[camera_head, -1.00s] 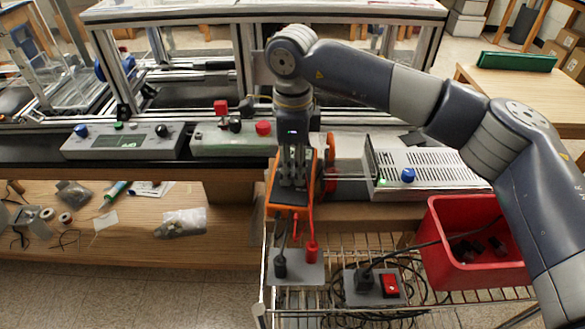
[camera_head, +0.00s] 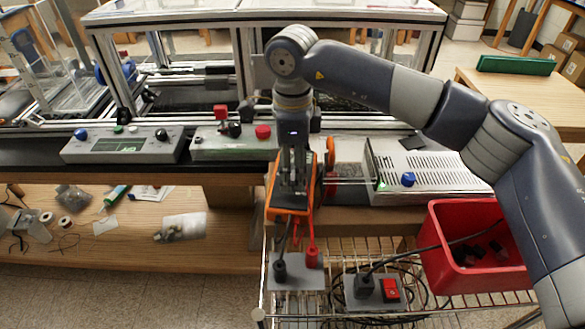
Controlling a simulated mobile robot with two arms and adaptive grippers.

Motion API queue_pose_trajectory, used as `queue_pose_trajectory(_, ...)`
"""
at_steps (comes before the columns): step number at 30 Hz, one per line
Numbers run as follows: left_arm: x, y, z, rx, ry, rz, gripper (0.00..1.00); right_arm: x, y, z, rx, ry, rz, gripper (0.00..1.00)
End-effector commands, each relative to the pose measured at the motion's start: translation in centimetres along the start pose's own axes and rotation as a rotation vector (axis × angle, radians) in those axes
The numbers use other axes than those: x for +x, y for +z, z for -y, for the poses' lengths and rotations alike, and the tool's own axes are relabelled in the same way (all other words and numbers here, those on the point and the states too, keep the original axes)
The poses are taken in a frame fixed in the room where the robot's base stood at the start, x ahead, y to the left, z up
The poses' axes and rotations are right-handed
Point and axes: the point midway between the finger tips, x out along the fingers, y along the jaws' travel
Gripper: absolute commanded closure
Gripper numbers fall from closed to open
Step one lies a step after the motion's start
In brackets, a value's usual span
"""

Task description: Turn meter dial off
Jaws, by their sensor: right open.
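The orange handheld meter (camera_head: 275,199) stands at the front edge of the bench, in the middle of the head view. A black lead and a red lead run down from it to a grey socket plate (camera_head: 298,276). My right gripper (camera_head: 293,180) points down over the front of the meter and is open. Its fingers cover the dial, so I cannot see the dial's setting or tell whether the fingers touch it. My left gripper is not in view.
A grey control box (camera_head: 88,149) and a box with red knobs (camera_head: 225,148) stand left of the meter. A slotted power unit (camera_head: 425,160) with a blue knob is on the right. A red bin (camera_head: 445,275) and a power switch plate (camera_head: 378,302) sit on the wire rack below.

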Motion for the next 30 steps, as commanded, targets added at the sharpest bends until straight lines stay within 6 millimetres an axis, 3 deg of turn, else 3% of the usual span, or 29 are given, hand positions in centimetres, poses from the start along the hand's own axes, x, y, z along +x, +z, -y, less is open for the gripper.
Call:
queue_pose_trajectory(15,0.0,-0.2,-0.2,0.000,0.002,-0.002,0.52,-9.8,0.1,0.1,0.000,-0.003,0.001,0.52)
queue_pose_trajectory(21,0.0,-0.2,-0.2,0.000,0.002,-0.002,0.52,-11.3,0.0,0.0,0.000,-0.001,0.001,0.52)
queue_pose_trajectory(30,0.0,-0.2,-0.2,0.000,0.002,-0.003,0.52,-11.4,0.0,0.0,-0.001,-0.001,0.001,0.52)
